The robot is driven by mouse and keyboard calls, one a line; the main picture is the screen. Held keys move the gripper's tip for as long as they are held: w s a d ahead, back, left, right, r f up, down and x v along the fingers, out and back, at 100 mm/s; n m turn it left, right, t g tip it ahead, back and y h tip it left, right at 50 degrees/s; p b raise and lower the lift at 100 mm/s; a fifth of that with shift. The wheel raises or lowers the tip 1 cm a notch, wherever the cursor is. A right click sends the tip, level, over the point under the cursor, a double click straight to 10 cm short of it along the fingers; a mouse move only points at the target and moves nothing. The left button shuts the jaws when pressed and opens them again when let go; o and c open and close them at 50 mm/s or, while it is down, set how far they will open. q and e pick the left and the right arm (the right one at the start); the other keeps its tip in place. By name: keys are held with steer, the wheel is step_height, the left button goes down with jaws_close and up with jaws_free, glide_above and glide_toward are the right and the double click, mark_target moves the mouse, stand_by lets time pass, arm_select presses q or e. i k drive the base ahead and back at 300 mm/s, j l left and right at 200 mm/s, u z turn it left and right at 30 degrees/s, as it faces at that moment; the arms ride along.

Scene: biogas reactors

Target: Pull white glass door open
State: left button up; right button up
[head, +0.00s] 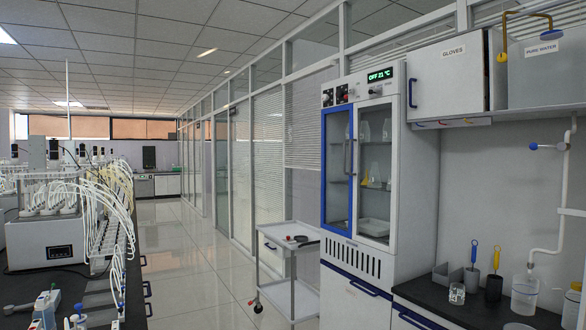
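The tall white cabinet (403,170) stands right of centre, with a green display (379,75) reading "OFF 21 °C" above its doors. Its right door is the white-framed white glass door (375,228), which looks shut. Glassware shows on shelves behind its pane. A slim vertical handle (359,158) is near its left edge. The blue-framed glass door (337,170) is beside it on the left and also looks shut, with its own handle near the middle seam. Neither of my grippers shows in the head view.
A white trolley (290,298) stands on the floor left of the cabinet. A dark counter (478,312) with beakers and holders is at the right, under a wall box labelled "GLOVES" (446,80). A bench with reactors (45,245) lines the left. The tiled aisle (200,270) between is clear.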

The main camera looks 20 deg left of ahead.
mark_target(392, 248)
steer(key=u, duration=0.3)
steer(key=i+z, duration=0.1)
steer(key=i, duration=0.95)
steer(key=j, duration=0.1)
